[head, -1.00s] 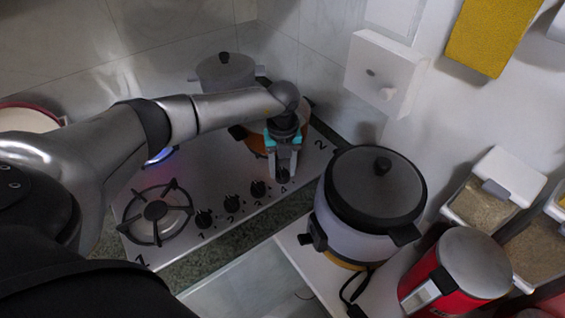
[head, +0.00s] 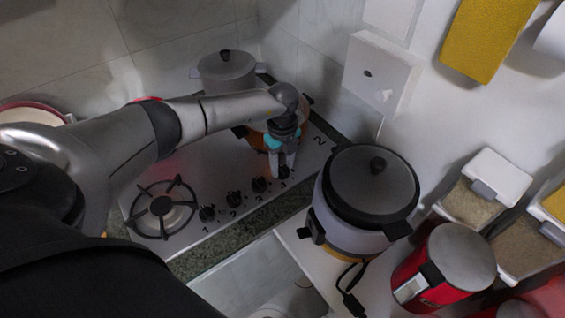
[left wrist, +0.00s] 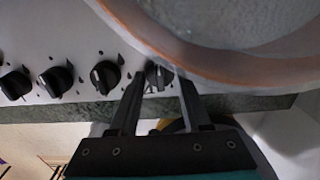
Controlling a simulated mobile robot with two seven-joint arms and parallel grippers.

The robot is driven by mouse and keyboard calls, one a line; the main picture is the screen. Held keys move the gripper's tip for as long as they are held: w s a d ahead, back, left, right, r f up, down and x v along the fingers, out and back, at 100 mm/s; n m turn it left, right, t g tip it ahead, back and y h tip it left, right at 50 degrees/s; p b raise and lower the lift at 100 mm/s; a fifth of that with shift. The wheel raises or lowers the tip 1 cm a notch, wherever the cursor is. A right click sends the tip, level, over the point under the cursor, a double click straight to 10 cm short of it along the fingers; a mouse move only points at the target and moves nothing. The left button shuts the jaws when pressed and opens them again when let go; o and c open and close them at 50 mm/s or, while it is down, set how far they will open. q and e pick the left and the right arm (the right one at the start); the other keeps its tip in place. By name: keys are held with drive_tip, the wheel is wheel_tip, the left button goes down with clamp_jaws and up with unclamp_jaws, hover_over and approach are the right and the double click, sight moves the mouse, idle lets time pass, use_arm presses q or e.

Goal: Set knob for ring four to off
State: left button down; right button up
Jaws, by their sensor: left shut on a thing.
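The stove (head: 150,240) has a row of several black knobs along its front edge. The knob for ring four (head: 284,172) is the last one on the right, by the "4" mark. My left gripper (head: 283,168) points down on it. In the left wrist view the ring four knob (left wrist: 158,76) sits between the two dark fingers, partly hidden by the pot rim above it. My left gripper (left wrist: 158,88) is shut on this knob. My right gripper is not in view.
An orange-rimmed pot (left wrist: 240,75) stands close behind the knob. A rice cooker (head: 350,220) stands right of the stove. A grey lidded pot (head: 227,75) is at the back. The other knobs (head: 234,198) line up to the left.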

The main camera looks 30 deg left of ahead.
sight(282, 168)
use_arm(q)
drive_tip(key=shift+r, duration=0.1)
drive_tip(key=shift+c, duration=1.8)
unclamp_jaws()
wheel_tip(282, 168, up, 15)
